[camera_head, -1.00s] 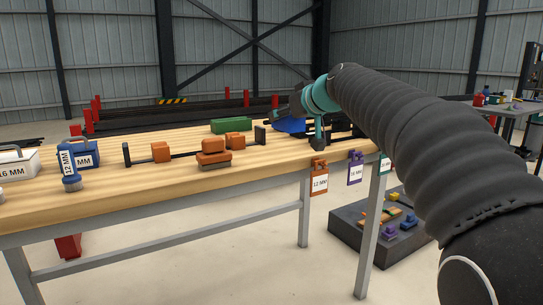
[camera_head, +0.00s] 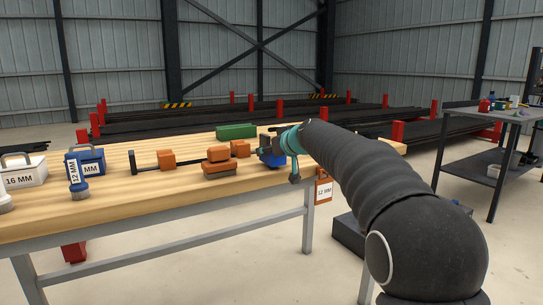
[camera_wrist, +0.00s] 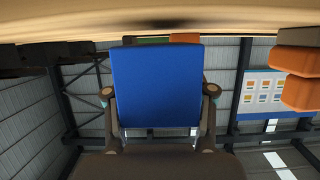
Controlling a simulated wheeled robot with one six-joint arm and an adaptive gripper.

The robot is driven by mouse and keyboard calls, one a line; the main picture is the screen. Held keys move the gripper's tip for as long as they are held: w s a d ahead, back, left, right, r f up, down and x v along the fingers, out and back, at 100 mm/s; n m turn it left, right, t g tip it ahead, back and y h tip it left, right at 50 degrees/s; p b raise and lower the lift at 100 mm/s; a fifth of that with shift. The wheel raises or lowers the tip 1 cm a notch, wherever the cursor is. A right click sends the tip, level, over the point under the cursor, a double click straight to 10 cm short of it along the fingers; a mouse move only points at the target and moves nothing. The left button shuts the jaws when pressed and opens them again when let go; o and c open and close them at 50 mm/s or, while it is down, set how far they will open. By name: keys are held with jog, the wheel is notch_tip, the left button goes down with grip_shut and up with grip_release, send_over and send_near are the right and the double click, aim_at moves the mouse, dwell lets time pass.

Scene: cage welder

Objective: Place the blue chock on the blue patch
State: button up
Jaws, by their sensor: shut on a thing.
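The blue chock (camera_wrist: 155,85) fills the middle of the wrist view as a broad blue block. My gripper (camera_wrist: 158,93) is shut on it, with one finger at each side. In the head view, my gripper (camera_head: 276,146) is at the right part of the wooden table, beside the orange clamp pieces, and a little of the blue chock (camera_head: 268,159) shows. I cannot tell whether the chock touches the tabletop. No blue patch can be made out now; my arm hides most of the dark low platform (camera_head: 347,234) beyond the table's right end.
An orange 12 MM tag (camera_head: 323,189) hangs at the edge. Another bench (camera_head: 480,128) stands at right.

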jog(key=shift+f, duration=0.55)
jog(key=o, duration=1.4)
jog(key=shift+f, duration=0.1)
jog(key=shift+c, duration=0.2)
jog(key=b+v, duration=0.2)
jog(key=v, duration=1)
jog(key=shift+d, duration=0.1)
